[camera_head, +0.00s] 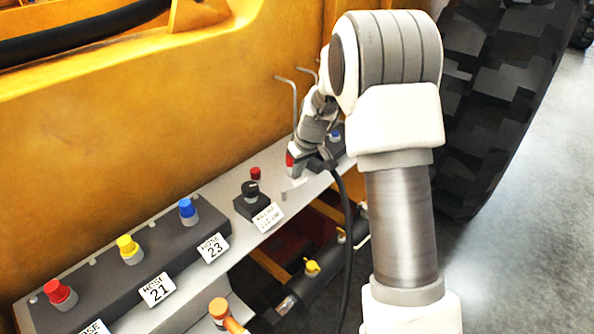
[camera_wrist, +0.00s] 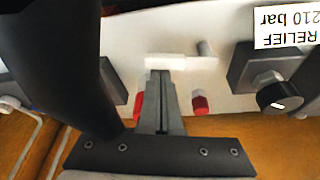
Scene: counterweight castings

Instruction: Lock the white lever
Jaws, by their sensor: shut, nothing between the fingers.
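The white lever (camera_wrist: 180,61) lies sideways across the pale panel in the wrist view, just beyond my fingertips. A short grey post (camera_wrist: 206,49) stands by its right part. My gripper (camera_wrist: 160,75) is shut and empty, its fingertips at or very near the lever's left part; I cannot tell whether they touch. In the head view, my gripper (camera_head: 303,176) is down at the ledge beside the small white lever (camera_head: 292,184), partly hiding that spot.
A black knob (camera_head: 251,188) on a dark block with a label stands left of the lever, with a red cap (camera_head: 255,173) behind. Blue (camera_head: 187,208), yellow (camera_head: 128,247) and red (camera_head: 58,291) caps line the ledge. A black hose (camera_head: 345,240) hangs below my gripper. A big tyre (camera_head: 500,90) is right.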

